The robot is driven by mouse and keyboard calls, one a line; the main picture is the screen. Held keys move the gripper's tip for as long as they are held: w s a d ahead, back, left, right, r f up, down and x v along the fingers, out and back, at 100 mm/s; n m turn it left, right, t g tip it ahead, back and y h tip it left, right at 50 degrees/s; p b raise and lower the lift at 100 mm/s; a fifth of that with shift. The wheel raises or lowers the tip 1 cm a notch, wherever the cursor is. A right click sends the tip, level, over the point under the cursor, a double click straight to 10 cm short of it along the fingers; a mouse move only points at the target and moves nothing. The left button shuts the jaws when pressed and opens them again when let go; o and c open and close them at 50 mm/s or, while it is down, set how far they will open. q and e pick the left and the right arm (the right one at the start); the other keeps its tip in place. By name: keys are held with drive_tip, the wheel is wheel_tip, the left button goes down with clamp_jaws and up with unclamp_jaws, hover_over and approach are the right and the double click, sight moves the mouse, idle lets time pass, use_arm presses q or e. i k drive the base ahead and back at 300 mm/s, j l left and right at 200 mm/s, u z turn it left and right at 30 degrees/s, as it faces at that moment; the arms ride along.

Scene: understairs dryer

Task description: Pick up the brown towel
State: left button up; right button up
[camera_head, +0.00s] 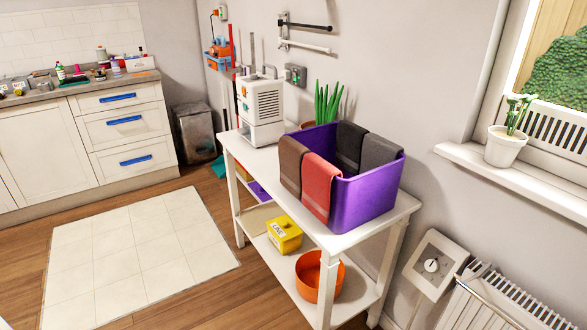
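The brown towel (291,165) hangs over the near-left rim of a purple bin (368,197). The bin stands on top of a white shelf table (260,160). A red towel (322,186) hangs over the same rim, just right of the brown one. Two dark grey towels hang over the far rim, one (349,145) towards the left and one (378,152) to its right. Neither of my grippers is in view.
A white appliance (265,105) and a green plant (327,103) stand behind the bin. The lower shelf holds a yellow box (284,236) and an orange bowl (313,277). A radiator (515,300) is at the lower right. The tiled floor patch (135,250) on the left is clear.

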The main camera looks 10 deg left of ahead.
sight(291, 152)
drive_tip(key=i+j, duration=0.15)
drive_tip(key=j, duration=0.15)
drive_tip(key=i+j, duration=0.15)
drive_tip(key=j, duration=0.2)
drive_tip(key=i+j, duration=0.15)
drive_tip(key=j, duration=0.15)
drive_tip(key=i+j, duration=0.15)
drive_tip(key=j, duration=0.2)
drive_tip(key=i+j, duration=0.15)
drive_tip(key=j, duration=0.15)
drive_tip(key=z, duration=0.05)
